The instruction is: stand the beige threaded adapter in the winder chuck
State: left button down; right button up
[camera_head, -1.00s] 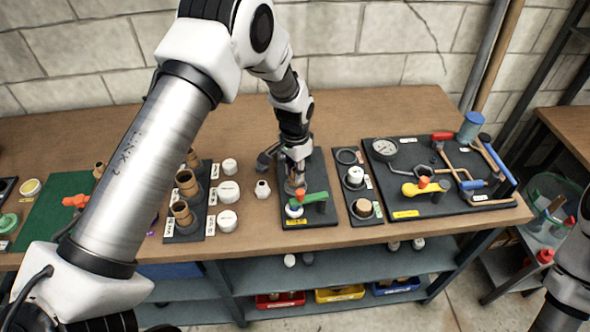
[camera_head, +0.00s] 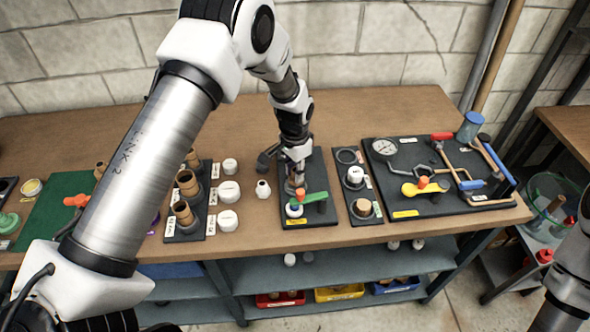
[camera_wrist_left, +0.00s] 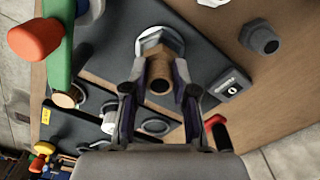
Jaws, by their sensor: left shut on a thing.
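In the left wrist view, the beige threaded adapter (camera_wrist_left: 159,76) is a tan tube between the fingers of my left gripper (camera_wrist_left: 158,100), which is shut on it. Its open end faces the camera. A pale hexagonal piece (camera_wrist_left: 152,38) shows around its far end; I cannot tell whether it is part of the adapter or of the chuck below. In the head view my left gripper (camera_head: 296,184) is low over a black board (camera_head: 318,168) with a green lever (camera_head: 315,197) and orange knob. The gripper largely hides the adapter and chuck there.
Tan tubes (camera_head: 184,213) on a stand and white caps (camera_head: 228,221) are farther left. A small board with rings (camera_head: 346,156) and a tool board (camera_head: 430,208) lie to the right. The table's back is clear.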

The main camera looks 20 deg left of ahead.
pick_arm(q)
jog(key=shift+f, duration=0.1)
jog(key=shift+f+b, duration=0.55)
jog(key=shift+f, duration=0.35)
jog(key=shift+f, duration=0.1)
dwell(0.3)
jog(key=shift+c, duration=2.2)
grip_release()
jog(key=shift+r+p, duration=2.95)
jog(key=shift+r, duration=1.15)
jog(key=shift+f, duration=0.1)
